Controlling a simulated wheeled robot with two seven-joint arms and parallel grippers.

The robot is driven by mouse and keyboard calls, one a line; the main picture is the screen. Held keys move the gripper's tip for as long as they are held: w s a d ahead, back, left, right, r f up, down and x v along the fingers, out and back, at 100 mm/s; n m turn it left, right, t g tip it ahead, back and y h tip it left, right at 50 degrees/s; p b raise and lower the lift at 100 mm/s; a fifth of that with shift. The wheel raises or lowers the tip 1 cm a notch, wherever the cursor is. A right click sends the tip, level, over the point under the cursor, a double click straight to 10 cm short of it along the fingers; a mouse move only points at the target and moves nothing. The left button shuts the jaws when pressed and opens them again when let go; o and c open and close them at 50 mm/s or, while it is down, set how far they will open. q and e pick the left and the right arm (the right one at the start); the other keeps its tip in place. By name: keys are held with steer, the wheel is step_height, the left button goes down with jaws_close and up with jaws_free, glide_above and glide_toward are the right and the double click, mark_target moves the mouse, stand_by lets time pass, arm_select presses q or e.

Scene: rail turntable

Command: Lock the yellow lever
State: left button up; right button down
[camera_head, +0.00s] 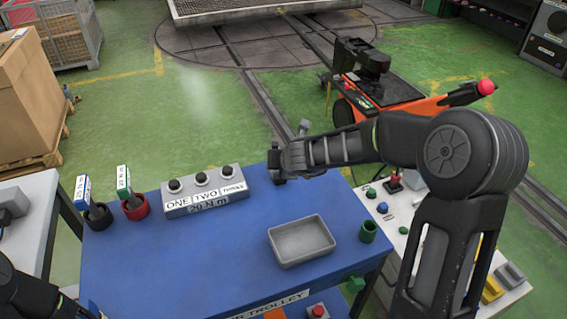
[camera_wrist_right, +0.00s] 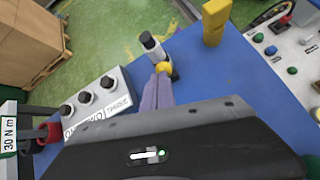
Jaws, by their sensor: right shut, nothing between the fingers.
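In the right wrist view, a small yellow rounded piece (camera_wrist_right: 164,67) shows at the tips of my right gripper (camera_wrist_right: 163,76), beside a black fitting with a pale, dark-banded cylinder (camera_wrist_right: 151,44). A taller yellow piece (camera_wrist_right: 214,22) stands farther right, near the far edge of the blue table. I cannot tell which yellow piece is the lever. The right gripper's fingers are shut with nothing between them; whether they touch the rounded piece is unclear. In the head view, my right gripper (camera_head: 281,162) is over the table's far edge, and the arm hides what lies behind it. My left gripper is out of view.
A white control panel (camera_head: 415,250) stands at right. The table's front left is clear.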

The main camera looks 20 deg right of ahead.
steer(key=shift+r, duration=0.3)
steer(key=shift+s, duration=0.1)
steer(key=p+v, duration=0.1)
steer(key=v, duration=0.6)
steer(key=shift+s+r+p, duration=0.25)
steer(key=shift+p, duration=0.15)
steer(key=shift+a, duration=0.1)
